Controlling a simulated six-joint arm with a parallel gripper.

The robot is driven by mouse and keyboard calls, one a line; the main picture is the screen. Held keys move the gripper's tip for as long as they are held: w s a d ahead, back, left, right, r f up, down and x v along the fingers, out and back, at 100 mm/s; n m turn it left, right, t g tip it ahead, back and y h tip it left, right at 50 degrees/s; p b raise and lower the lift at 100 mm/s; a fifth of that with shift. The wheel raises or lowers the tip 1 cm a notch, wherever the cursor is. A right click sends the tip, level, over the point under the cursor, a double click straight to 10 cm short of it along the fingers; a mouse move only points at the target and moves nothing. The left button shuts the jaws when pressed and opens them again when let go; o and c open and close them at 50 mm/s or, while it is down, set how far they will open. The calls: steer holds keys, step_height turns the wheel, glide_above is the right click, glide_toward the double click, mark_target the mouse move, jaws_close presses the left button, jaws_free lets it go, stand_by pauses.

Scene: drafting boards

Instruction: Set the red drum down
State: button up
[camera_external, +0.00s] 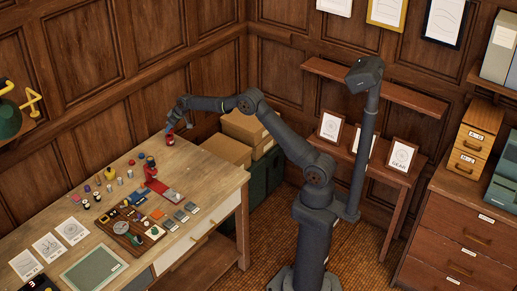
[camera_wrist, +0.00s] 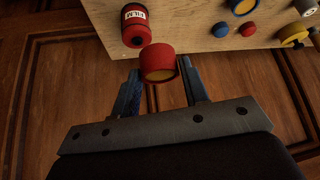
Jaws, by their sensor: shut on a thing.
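The red drum (camera_wrist: 157,63), a short red cylinder with a yellowish end face, sits between the two blue fingers of my gripper (camera_wrist: 159,68) in the wrist view. The fingers are shut on it. In the external view my gripper (camera_external: 172,126) is over the far edge of the wooden workbench (camera_external: 210,165), beside the panelled wall. The drum is too small there to make out clearly. I cannot tell whether it touches the bench top.
A red film canister with a white label (camera_wrist: 134,26) stands very close to the drum, up and left in the wrist view. Blue, red and yellow round pieces (camera_wrist: 241,7) lie to the right. A red stapler-like tool (camera_external: 152,178) and several small parts crowd the bench.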

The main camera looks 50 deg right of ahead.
steer(key=shift+m+h, duration=0.3)
steer(key=shift+m, duration=0.2)
steer(key=w+a+f, duration=0.1)
steer(key=a+f, duration=0.1)
steer(key=w+a+f, duration=0.1)
steer(key=a+f, duration=0.1)
steer(key=a, duration=0.1)
steer(key=w+a+f, duration=0.2)
steer(key=shift+a+f, duration=0.4)
steer(key=shift+f, duration=2)
steer(key=shift+f, duration=0.2)
steer(key=o, duration=1.1)
steer(key=shift+c, duration=0.2)
steer(key=shift+r, duration=0.1)
